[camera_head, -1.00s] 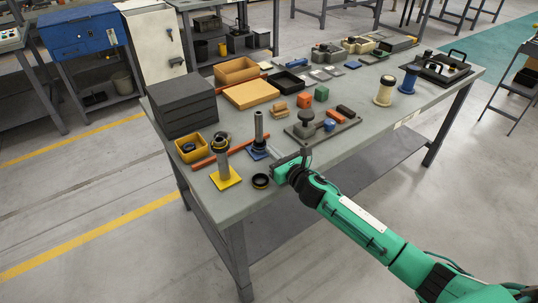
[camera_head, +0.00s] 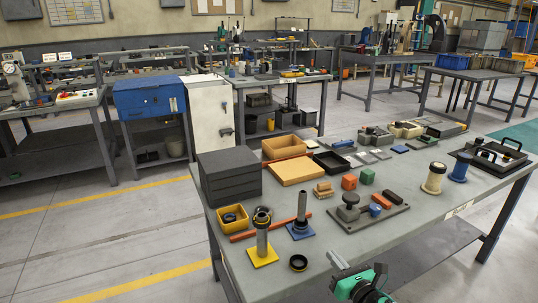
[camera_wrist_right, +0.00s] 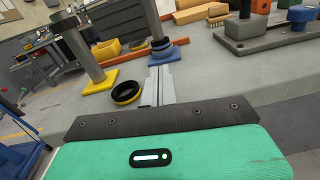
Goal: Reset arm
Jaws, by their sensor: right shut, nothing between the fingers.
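My right gripper (camera_head: 340,262) is at the near edge of the grey workbench (camera_head: 330,237), in the lower middle of the head view. Its narrow fingers (camera_wrist_right: 160,86) are together and empty in the right wrist view. The green arm body shows below it, at the bottom of the head view. The fingers point toward the black ring (camera_head: 298,262) and the post on a blue base (camera_head: 301,232), apart from both in the head view. My left gripper is not in view.
A post on a yellow base (camera_head: 263,253), a yellow bin (camera_head: 233,217) and a grey fixture plate (camera_head: 372,219) stand nearby. Dark stacked blocks (camera_head: 229,176) are at the left. A cream spool (camera_head: 434,178) and blue spool (camera_head: 460,167) stand right.

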